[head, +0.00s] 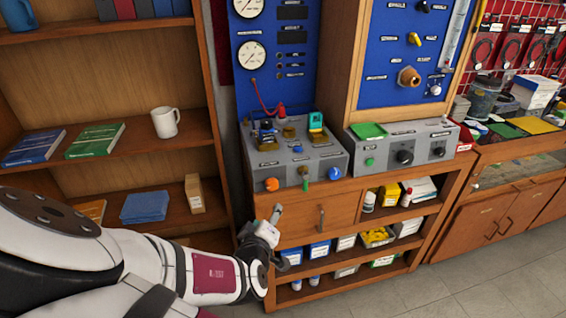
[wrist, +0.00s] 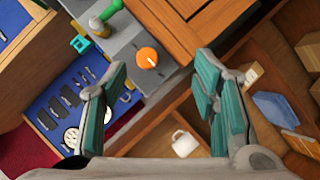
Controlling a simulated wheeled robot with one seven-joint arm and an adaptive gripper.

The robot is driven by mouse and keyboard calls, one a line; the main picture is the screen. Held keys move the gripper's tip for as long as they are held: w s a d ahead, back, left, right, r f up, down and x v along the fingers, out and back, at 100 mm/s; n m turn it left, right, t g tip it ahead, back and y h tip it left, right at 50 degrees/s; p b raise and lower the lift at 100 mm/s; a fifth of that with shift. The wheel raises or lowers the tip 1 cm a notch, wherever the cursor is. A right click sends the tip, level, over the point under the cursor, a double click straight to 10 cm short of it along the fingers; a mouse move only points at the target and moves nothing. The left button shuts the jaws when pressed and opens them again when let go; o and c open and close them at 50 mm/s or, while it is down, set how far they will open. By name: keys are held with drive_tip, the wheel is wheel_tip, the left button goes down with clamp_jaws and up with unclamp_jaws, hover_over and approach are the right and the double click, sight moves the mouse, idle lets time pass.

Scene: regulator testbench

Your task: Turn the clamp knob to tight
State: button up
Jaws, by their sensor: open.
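An orange knob (head: 271,184) sits at the lower left of the grey testbench box's (head: 312,166) front face. A green lever (head: 305,180) and a blue knob (head: 334,173) are to its right. I cannot read which one is labelled as the clamp. My gripper (head: 277,236) is open and empty, below and in front of the box, beside the wooden drawer. In the wrist view the orange knob (wrist: 148,57), with a pale mark on its face, lies ahead between the open teal fingers (wrist: 160,70), apart from both.
A wooden drawer (head: 305,222) lies below the box. A second grey box (head: 403,146) with a black knob stands to the right. A blue gauge panel (head: 268,75) rises behind. Shelves with a white mug (head: 166,122) are at left.

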sight(272, 187)
drive_tip(key=w, duration=0.4)
drive_tip(key=w+f+n+t, duration=0.1)
drive_tip(key=w, duration=0.4)
drive_tip(key=w+t, duration=0.1)
drive_tip(key=w, duration=0.3)
drive_tip(key=shift+w+f+n+y+b, duration=0.2)
drive_tip(key=shift+w+n+y+b, duration=0.1)
drive_tip(key=shift+w+n, duration=0.1)
drive_tip(key=c, duration=1.2)
